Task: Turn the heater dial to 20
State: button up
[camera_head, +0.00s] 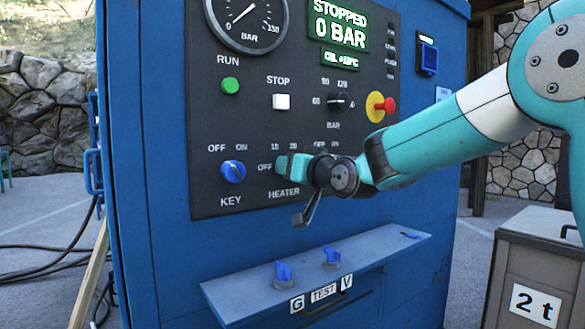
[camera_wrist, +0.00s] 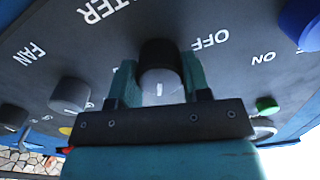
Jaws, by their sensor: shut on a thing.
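The heater dial (camera_wrist: 160,72) is a dark round knob with a grey face and a short white line, seen close in the wrist view. The line points toward the bottom of that view, with the OFF label to the right. My gripper (camera_wrist: 160,88) is shut on the dial, one teal finger on each side. In the head view my gripper (camera_head: 282,166) is at the panel above the HEATER label and hides most of the dial. The 15 and 20 marks show just above it; OFF is to its left.
The blue key switch (camera_head: 233,171) is close to the left of the gripper. The white stop button (camera_head: 281,101) and pressure dial (camera_head: 338,101) sit above. The fan knob (camera_wrist: 69,95) is beside the dial. A ledge with test valves (camera_head: 283,273) juts out below.

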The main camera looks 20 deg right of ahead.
jog(key=shift+m, duration=0.4)
jog(key=o, duration=0.9)
jog(key=shift+s, duration=0.1)
jog(key=v, duration=1.7)
jog(key=shift+s, duration=0.1)
